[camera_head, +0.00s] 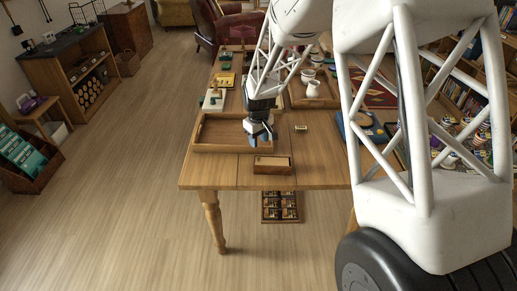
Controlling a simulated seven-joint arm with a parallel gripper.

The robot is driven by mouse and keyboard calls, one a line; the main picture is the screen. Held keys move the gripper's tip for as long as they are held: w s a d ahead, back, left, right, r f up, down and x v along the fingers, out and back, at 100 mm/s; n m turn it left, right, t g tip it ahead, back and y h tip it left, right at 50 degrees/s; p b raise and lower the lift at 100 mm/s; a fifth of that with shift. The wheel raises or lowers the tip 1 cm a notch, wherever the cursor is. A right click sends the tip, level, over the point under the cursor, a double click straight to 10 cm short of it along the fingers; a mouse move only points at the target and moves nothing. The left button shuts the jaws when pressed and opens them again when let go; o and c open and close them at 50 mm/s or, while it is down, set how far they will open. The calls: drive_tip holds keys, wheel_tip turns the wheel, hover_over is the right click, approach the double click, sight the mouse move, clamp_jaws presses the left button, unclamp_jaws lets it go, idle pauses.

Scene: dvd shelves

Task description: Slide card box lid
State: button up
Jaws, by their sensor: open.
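A small wooden box (272,166), which looks like the card box, sits near the front edge of the wooden table (215,173). Its top has a lighter surface; I cannot tell at this size how far its lid is shut. My gripper (260,143) points down from above, a little behind and to the left of the box in the picture. It is open and appears apart from the box. Part of the wooden tray behind is hidden by my gripper.
A blue item (363,128) lies further right, partly hidden by my arm. The table's front left corner is bare.

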sight(259, 157)
drive_tip(key=m, duration=0.6)
drive_tip(key=shift+m, duration=0.4)
drive_tip(key=m, duration=0.6)
drive_tip(key=shift+f, duration=0.15)
drive_tip(key=shift+f, duration=3.75)
drive_tip(key=shift+c, duration=0.2)
clamp_jaws()
